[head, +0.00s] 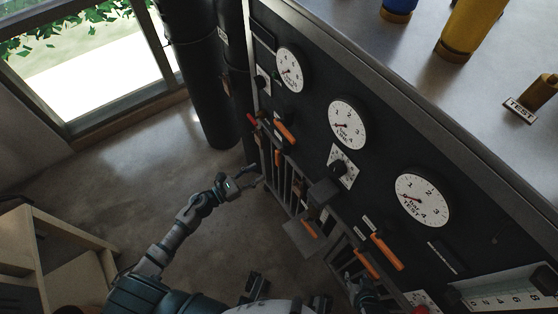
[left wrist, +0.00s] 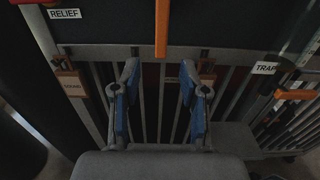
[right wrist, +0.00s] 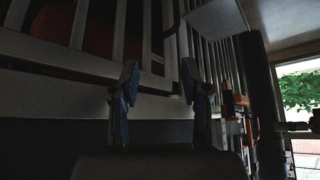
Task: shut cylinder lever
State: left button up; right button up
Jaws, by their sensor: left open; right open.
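Several orange-handled levers sit on the dark panel: an upper left one (head: 285,130), a lower left one (head: 278,158), one near the middle (head: 308,228), and two at the right, an upper one (head: 385,250) and a lower one (head: 367,263). Their labels are too small to read in the head view, so I cannot tell which is the cylinder lever. My left gripper (head: 254,178) is open and empty before the rails; its fingers (left wrist: 158,108) are below an orange lever (left wrist: 162,28) in the left wrist view. My right gripper (right wrist: 160,95) is open and empty, facing the pale slats.
Dials, including one in the middle (head: 347,124), line the panel. A metal top (head: 415,40) carries a yellow cylinder (head: 474,25). The left wrist view shows a RELIEF label (left wrist: 64,14) and a TRAP label (left wrist: 266,68). A wooden shelf (head: 60,232) stands left; floor (head: 140,160) between is clear.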

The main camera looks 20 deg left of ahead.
aim_at(276, 162)
pick_arm(q)
jog(key=x, duration=0.7)
jog(key=shift+w+d+r+p, duration=0.1)
jog(key=shift+d+r+p, duration=0.1)
jog(key=shift+d+p, duration=0.15)
jog(key=shift+w+d+f, duration=0.1)
jog(key=shift+w+d, duration=0.05)
jog(key=shift+d, duration=0.1)
jog(key=shift+w+a, duration=0.15)
jog(key=shift+w, duration=0.1)
jog(key=shift+w+d, duration=0.4)
jog(key=shift+d, duration=0.15)
jog(key=c, duration=0.8)
grip_shut()
pick_arm(e)
jog(key=shift+s+d+f+g, duration=0.25)
jog(key=shift+s+d+f, duration=0.05)
jog(key=shift+s, duration=0.25)
jog(key=shift+s+d+f+g, duration=0.25)
jog(key=shift+s, duration=0.25)
